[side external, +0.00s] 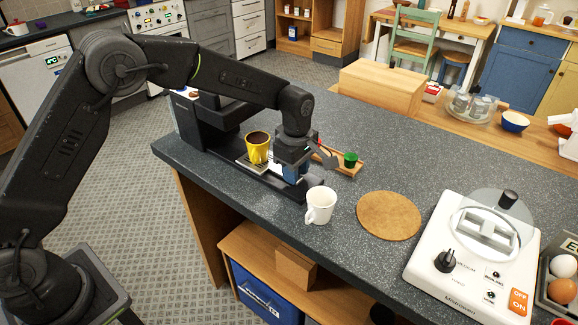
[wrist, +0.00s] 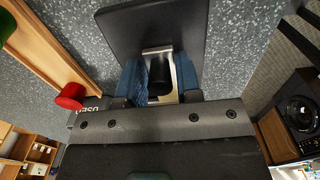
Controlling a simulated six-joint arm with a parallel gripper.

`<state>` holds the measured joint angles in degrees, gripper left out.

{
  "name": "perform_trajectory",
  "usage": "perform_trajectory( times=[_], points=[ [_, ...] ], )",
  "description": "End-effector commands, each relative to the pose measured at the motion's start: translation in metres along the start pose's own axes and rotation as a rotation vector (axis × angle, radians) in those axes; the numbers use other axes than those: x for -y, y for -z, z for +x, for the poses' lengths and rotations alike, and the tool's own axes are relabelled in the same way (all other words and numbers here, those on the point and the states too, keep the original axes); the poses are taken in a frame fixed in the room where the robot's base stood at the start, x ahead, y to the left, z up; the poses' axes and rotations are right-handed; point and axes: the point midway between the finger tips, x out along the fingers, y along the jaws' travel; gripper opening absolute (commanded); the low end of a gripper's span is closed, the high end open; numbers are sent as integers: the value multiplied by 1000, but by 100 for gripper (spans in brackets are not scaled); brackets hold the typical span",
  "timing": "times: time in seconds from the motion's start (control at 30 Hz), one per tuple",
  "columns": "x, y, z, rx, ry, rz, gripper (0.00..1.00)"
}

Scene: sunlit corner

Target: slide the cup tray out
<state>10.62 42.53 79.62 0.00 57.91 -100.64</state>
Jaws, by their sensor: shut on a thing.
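The cup tray (side external: 242,165) is a pale metal plate low at the front of the dark coffee machine (side external: 188,122). A yellow cup (side external: 257,151) filled with dark liquid stands upright on it. My gripper (side external: 294,177) points down at the near right of the cup. In the wrist view, its blue fingers (wrist: 159,82) are shut on a pale metal loop (wrist: 158,52), which looks like the tray's handle. A flat black plate (wrist: 150,25) lies beyond the loop. My wrist hides part of the tray's right side in the side view.
A white mug (side external: 320,206) stands just in front of my gripper, and a round cork mat (side external: 389,215) lies to its right. A wooden board (side external: 344,167) with a green item is behind. A white appliance (side external: 465,255) stands farther right.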

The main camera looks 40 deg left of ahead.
Motion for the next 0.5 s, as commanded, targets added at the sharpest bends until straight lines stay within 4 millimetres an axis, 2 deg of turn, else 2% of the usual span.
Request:
perform_trajectory(
  times=[0.07, 0.1, 0.2, 0.5],
  points=[
    [0, -6, -1, 1, -2, 1, 17],
    [0, -6, -1, 1, -2, 0, 35],
    [0, -5, -1, 1, -2, 0, 44],
    [0, -5, -3, 1, -2, 0, 45]
  ],
)
